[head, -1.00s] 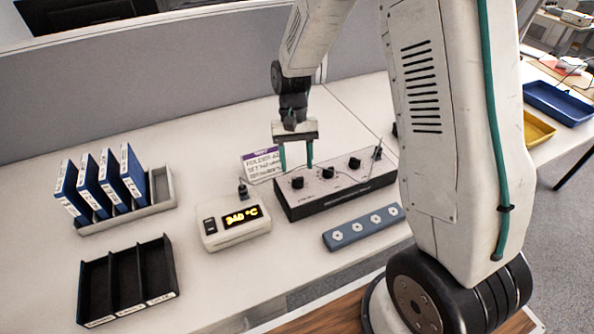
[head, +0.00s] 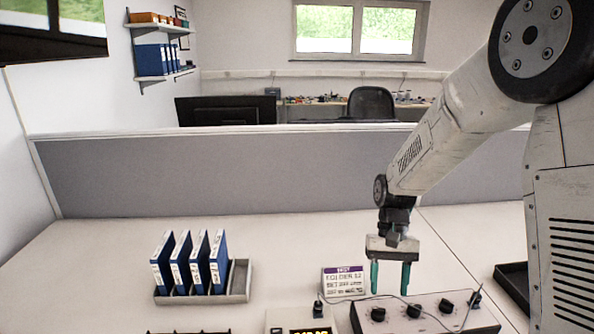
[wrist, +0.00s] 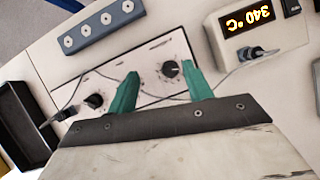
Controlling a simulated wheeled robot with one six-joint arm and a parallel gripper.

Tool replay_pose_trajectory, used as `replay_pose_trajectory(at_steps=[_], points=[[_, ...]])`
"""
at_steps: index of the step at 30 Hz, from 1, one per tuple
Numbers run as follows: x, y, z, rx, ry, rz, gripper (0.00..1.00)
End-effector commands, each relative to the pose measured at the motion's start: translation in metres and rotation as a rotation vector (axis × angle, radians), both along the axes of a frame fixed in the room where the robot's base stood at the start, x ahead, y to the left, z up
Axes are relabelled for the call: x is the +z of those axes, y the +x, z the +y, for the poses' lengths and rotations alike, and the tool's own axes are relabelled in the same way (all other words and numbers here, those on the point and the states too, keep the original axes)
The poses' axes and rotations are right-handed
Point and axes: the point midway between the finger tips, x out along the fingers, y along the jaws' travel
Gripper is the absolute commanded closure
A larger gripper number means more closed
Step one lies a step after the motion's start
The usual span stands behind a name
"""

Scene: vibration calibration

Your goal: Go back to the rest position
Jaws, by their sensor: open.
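My gripper (head: 390,278) hangs from my arm above the knob panel (head: 470,318), with its two green fingers apart and nothing between them. In the wrist view the open green fingers (wrist: 160,92) show over the panel's pale top (wrist: 140,78), which bears several black knobs. One knob (wrist: 171,69) appears between the fingertips. I cannot tell how far the fingertips are above the panel.
A soldering station display (wrist: 240,22) reads 340 °C. A blue strip with holes (wrist: 103,26) lies beside the panel. Blue folders (head: 190,262) stand in a grey rack (head: 238,283) at left. A purple-topped card (head: 343,280) stands behind the panel. A grey partition (head: 220,175) closes the back.

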Motion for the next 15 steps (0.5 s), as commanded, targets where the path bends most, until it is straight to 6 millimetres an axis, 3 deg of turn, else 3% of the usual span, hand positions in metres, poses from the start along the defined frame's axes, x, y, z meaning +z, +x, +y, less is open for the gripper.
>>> replay_pose_trajectory(at_steps=[9,15], points=[[0.087,-0.077,-0.008,0.1,0.002,-0.107,0.49],[0.13,-0.131,-0.013,0.15,-0.009,-0.214,0.49]])
